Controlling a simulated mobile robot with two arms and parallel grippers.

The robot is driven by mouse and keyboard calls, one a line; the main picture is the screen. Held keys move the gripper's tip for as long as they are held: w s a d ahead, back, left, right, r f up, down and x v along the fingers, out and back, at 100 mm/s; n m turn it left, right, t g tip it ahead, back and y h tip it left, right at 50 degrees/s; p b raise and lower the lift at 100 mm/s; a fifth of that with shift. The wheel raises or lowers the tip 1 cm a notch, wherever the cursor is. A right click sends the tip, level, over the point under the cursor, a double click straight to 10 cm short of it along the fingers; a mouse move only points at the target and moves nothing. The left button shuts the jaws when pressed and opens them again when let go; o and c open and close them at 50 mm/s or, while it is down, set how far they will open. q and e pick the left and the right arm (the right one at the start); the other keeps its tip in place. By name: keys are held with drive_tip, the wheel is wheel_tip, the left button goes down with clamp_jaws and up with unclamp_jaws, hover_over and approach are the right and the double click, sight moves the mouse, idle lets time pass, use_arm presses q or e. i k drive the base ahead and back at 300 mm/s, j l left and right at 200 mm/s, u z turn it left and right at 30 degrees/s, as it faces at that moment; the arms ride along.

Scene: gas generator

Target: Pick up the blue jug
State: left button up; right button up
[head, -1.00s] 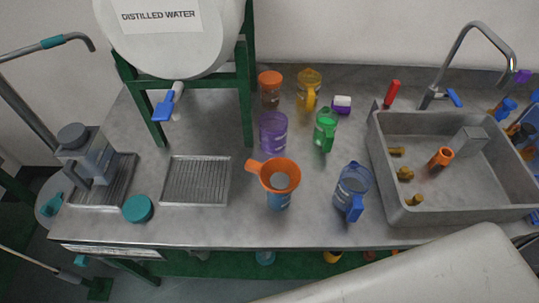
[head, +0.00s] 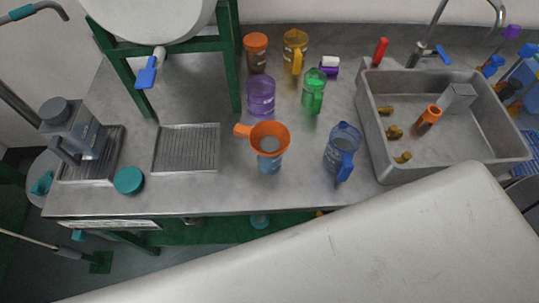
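The blue jug (head: 341,148) is a clear blue pitcher with a solid blue handle facing the front. It stands upright on the grey counter, left of the sink and right of the orange funnel. Neither of my grippers shows in the head view. A large pale part of my own body covers the lower middle and lower right of the picture, in front of the counter.
An orange funnel (head: 269,138) sits on a blue container (head: 268,163) left of the jug. Green (head: 313,95), purple (head: 261,97) and yellow (head: 294,52) vessels stand behind. A sink (head: 376,150) is at right. The counter's front strip (head: 225,201) is clear.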

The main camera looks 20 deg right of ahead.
sight(345, 140)
drive_tip(key=z, duration=1.3)
